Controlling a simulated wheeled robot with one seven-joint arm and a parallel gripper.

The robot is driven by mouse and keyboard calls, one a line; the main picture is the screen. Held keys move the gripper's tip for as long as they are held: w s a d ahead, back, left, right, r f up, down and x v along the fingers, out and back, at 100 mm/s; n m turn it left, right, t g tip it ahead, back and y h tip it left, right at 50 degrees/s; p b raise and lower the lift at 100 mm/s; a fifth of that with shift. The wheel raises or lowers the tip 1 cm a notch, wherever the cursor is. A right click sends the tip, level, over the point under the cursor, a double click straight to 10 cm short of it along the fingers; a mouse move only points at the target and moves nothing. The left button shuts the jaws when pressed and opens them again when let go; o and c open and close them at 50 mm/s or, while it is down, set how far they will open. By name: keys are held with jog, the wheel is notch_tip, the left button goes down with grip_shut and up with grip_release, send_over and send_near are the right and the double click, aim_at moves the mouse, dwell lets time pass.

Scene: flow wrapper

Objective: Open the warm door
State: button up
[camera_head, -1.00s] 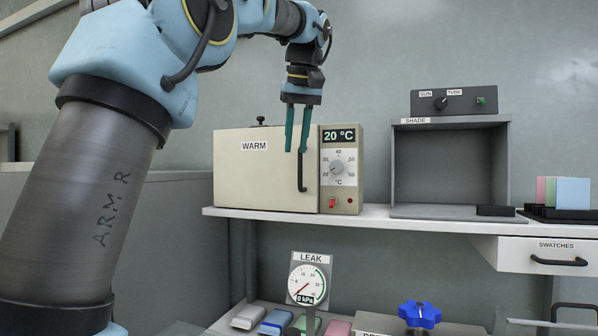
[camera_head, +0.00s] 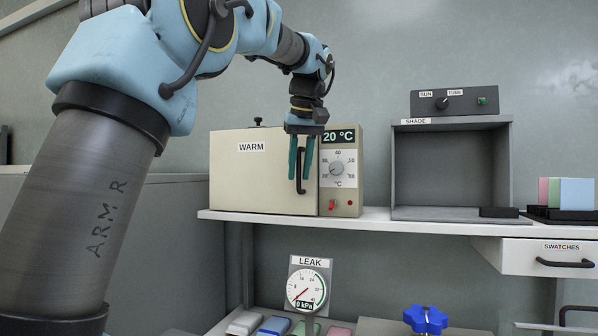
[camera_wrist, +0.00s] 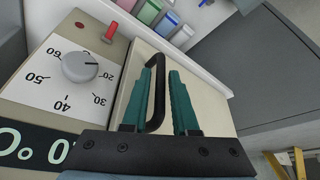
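The warm door (camera_head: 250,180) is the beige front panel labelled WARM, and it looks closed. Its black bar handle (camera_head: 300,178) stands upright near the door's right edge. My gripper (camera_head: 301,176) points down in front of it, with its teal fingers apart on either side of the handle's upper part. Open space remains between the handle and the right finger.
The control panel (camera_head: 339,190) with a 20 °C display, dial and red switch adjoins the door's right side. The oven stands on a white shelf (camera_head: 375,224). A grey SHADE box (camera_head: 450,165) is to the right. A LEAK gauge (camera_head: 307,287) is below.

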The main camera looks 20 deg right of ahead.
jog(key=shift+w+f, duration=0.15)
jog(key=shift+f, duration=0.15)
jog(key=shift+c, duration=0.4)
grip_shut()
dwell(0.9)
